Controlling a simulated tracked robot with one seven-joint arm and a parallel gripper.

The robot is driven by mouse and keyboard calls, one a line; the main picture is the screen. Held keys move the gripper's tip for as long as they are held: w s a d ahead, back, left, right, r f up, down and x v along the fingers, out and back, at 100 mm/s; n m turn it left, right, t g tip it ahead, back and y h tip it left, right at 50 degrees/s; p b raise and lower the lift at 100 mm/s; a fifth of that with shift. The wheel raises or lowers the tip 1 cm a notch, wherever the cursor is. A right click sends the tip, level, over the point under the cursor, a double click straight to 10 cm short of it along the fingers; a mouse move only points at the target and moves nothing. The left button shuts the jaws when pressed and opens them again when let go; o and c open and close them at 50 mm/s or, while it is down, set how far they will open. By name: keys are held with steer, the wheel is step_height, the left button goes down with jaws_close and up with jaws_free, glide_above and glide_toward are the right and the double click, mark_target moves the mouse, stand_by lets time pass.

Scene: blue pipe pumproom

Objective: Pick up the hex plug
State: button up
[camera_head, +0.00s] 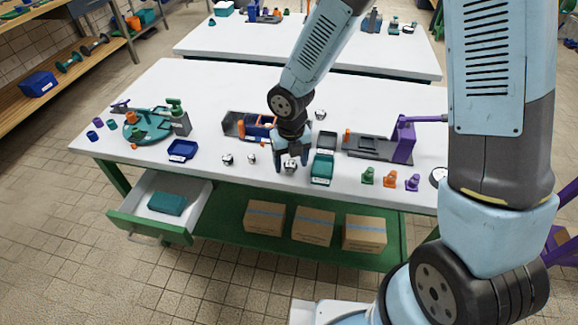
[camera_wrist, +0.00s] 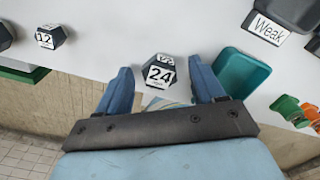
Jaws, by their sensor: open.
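A dark hex plug with white faces marked 24 (camera_wrist: 158,72) stands on the white table. My gripper (camera_wrist: 160,78) is open, with one blue finger on each side of this plug and gaps between. In the head view, my gripper (camera_head: 291,161) points down at the table, with the plug (camera_head: 290,167) between the fingers. Another hex plug marked 12 (camera_wrist: 49,37) stands to the left in the wrist view. Similar small plugs (camera_head: 227,159) and (camera_head: 251,157) show left of my gripper in the head view.
A teal bin (camera_head: 322,170) stands close to the right of my gripper, with a dark bin (camera_head: 327,141) behind it. A blue bin (camera_head: 183,150) is at left. Orange and purple fixtures (camera_head: 404,140) flank the space. A drawer (camera_head: 150,220) hangs open at the front left.

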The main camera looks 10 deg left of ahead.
steer(key=shift+f, duration=0.25)
steer(key=c, duration=1.3)
steer(key=shift+o, duration=0.2)
steer(key=shift+r, duration=0.15)
steer(key=shift+r, duration=0.25)
step_height(320, 180, up, 2)
steer(key=shift+r, duration=0.1)
steer(key=s+d+r, duration=0.6)
steer(key=s+r, duration=0.4)
steer(key=s, duration=0.2)
steer(key=shift+s, duration=0.3)
